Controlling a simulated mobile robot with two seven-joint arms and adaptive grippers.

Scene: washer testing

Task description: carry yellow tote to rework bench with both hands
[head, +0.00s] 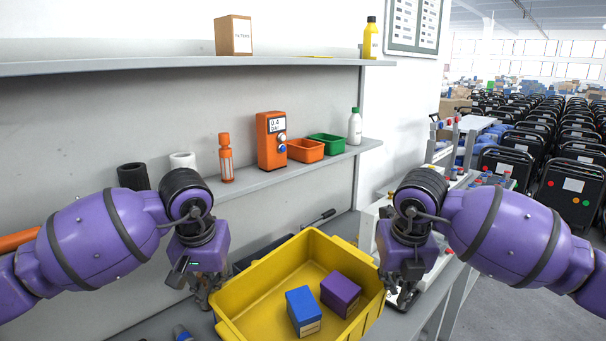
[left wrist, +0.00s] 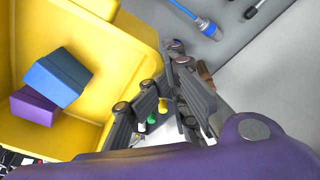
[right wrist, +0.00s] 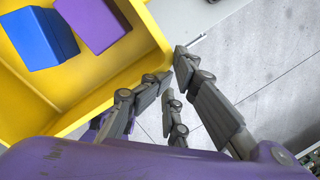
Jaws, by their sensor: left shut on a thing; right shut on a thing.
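The yellow tote (head: 262,285) is at the bottom middle of the head view, over the grey bench. A blue box (head: 303,312) and a purple box (head: 341,294) lie inside it. My left gripper (head: 207,290) is shut on the tote's left side; its fingers are at the rim in the left wrist view (left wrist: 165,88). My right gripper (head: 400,290) is shut on the tote's right side; its fingers meet the rim in the right wrist view (right wrist: 165,90). The tote's base is hidden, so I cannot tell whether it touches the bench.
A shelf (head: 270,176) behind the tote holds an orange device (head: 271,140), orange bin (head: 305,150), green bin (head: 327,144) and bottles. A blue-tipped tool (left wrist: 205,25) lies on the bench beside the tote. Carts (head: 570,180) and open floor (head: 510,300) are at right.

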